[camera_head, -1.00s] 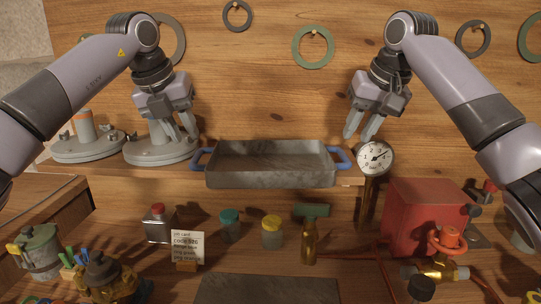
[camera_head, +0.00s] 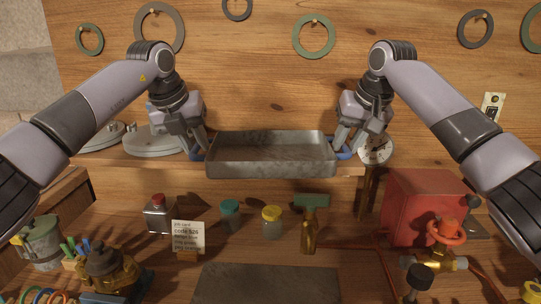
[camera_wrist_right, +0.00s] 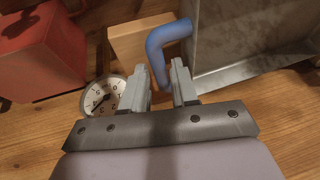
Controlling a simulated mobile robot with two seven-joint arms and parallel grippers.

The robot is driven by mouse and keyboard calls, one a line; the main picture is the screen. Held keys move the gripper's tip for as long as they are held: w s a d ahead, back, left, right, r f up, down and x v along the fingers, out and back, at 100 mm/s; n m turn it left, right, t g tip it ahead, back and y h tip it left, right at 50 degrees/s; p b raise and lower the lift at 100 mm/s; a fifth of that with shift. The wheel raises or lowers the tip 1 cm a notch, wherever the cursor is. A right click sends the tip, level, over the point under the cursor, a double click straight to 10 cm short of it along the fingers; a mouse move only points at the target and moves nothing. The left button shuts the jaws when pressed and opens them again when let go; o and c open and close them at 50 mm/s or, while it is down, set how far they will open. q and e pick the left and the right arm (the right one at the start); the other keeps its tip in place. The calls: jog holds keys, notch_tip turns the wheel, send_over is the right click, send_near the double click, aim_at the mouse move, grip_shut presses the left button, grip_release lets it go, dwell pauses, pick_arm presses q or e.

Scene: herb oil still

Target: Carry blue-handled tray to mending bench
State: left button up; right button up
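The grey metal tray (camera_head: 270,160) with blue handles sits level on the wooden shelf at the back. My left gripper (camera_head: 199,149) is at its left handle (camera_head: 197,156), fingers pointing down; they hide part of the handle, and I cannot tell whether they are shut. My right gripper (camera_head: 345,147) is at the right handle (camera_head: 344,155). In the right wrist view, the right handle (camera_wrist_right: 160,52) reaches in between the fingers of my right gripper (camera_wrist_right: 163,77), with a gap still showing. No surface is clearly marked as the mending bench.
A pressure gauge (camera_head: 375,149) stands close to my right gripper. A grey slab (camera_head: 265,284) at the front is bare.

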pick_arm(q)
jog(key=shift+w+f, duration=0.1)
jog(key=shift+f, duration=0.1)
pick_arm(e)
jog(key=shift+w+f, duration=0.1)
jog(key=shift+f, duration=0.1)
pick_arm(q)
grip_shut()
pick_arm(e)
grip_shut()
pick_arm(q)
jog(key=shift+r, duration=0.1)
pick_arm(e)
jog(key=shift+r, duration=0.15)
